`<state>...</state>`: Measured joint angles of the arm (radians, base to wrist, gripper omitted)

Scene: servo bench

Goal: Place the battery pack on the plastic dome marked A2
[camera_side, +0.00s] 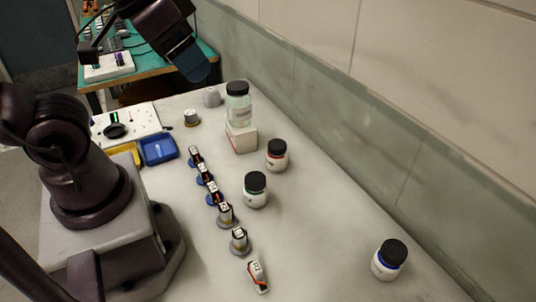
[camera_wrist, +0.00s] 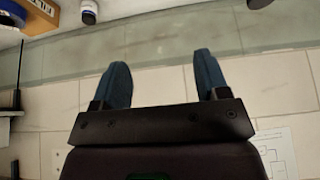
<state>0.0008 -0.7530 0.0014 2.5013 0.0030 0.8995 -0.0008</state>
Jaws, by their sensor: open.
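My gripper (camera_side: 190,64) is raised at the top of the side view, above the far end of the bench. In the wrist view, its two blue fingers (camera_wrist: 162,80) are apart with nothing between them. A row of small labelled pieces on round bases runs along the bench, with blue bases at the far end (camera_side: 204,174) and greyish bases nearer (camera_side: 239,241). Their labels are too small to read, so I cannot tell which is A2. A small white, dark and red piece (camera_side: 258,276) lies at the near end; I cannot tell whether it is the battery pack.
Black-capped jars stand right of the row (camera_side: 256,190), (camera_side: 277,155), (camera_side: 389,260). A clear jar (camera_side: 239,104) stands on a white box (camera_side: 241,137). A blue tray (camera_side: 158,149) is at the left. The wall (camera_side: 400,160) bounds the right. The bench's near right is mostly clear.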

